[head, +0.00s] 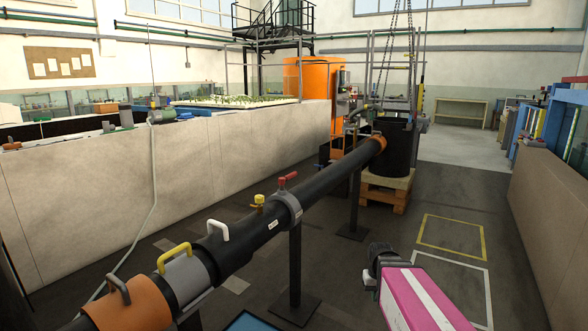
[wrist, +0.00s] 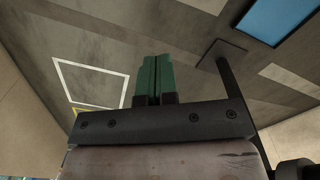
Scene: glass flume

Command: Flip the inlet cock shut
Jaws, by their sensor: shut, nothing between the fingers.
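A long black pipe (head: 330,178) runs from the lower left to the back of the head view. A red lever (head: 288,179) sits on top of it at a grey collar, and a small yellow fitting (head: 258,203) stands beside it. I cannot tell for certain which of these is the inlet cock; no label can be read. My gripper (wrist: 154,75) shows in the wrist view with its green fingers together and empty, over bare floor. In the head view my pink arm is at the lower right, apart from the pipe; the fingers cannot be made out there.
White (head: 217,230), yellow (head: 180,256) and grey-brown handles (head: 119,289) stand along the near pipe. A post (head: 295,260) on a floor plate supports it. A black drum (head: 391,148) rests on a wooden pallet (head: 386,187). Floor right of the pipe is clear, with painted outlines.

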